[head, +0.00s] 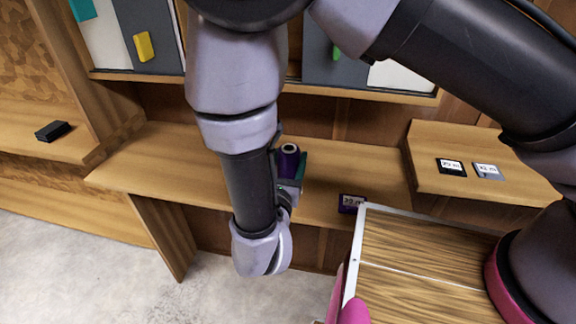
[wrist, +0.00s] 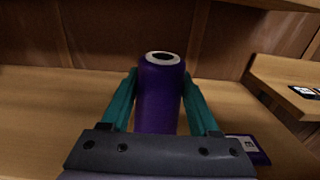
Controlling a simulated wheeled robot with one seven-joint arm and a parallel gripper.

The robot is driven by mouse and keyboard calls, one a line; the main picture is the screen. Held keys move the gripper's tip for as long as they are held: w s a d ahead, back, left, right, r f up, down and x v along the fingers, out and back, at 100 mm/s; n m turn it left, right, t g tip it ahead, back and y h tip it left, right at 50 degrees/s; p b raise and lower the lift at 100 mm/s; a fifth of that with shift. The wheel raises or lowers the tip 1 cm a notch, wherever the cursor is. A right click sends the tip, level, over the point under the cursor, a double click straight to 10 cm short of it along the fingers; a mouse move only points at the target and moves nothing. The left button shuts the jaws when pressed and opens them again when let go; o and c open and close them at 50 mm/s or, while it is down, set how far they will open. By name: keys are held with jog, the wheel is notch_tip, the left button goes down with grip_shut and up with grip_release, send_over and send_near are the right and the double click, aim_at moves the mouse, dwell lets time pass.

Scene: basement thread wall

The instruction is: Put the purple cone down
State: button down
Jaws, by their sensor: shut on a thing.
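The purple cone (wrist: 160,100) is a purple thread cone with a pale ring and dark hole at its top. It stands upright between the two teal fingers of my gripper (wrist: 160,98) in the wrist view, and the fingers are shut on it. In the head view the cone (head: 288,163) shows partly behind my arm, over the wooden shelf (head: 330,190), with my gripper (head: 291,172) around it. The cone's lower end is hidden, so I cannot tell whether it touches the shelf.
A purple-edged label (head: 351,203) lies on the shelf to the cone's right. A raised wooden ledge (head: 480,150) with two labels is further right. A black block (head: 52,131) lies on the left shelf. A wooden-topped box (head: 420,260) is in front. The shelf left of the cone is clear.

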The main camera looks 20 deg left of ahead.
jog(key=shift+f, duration=0.9)
jog(key=shift+f, duration=0.15)
jog(key=shift+c, duration=0.7)
grip_release()
jog(key=shift+r, duration=0.2)
jog(key=s+d, duration=0.1)
jog(key=s, duration=1.1)
jog(key=shift+d, duration=0.1)
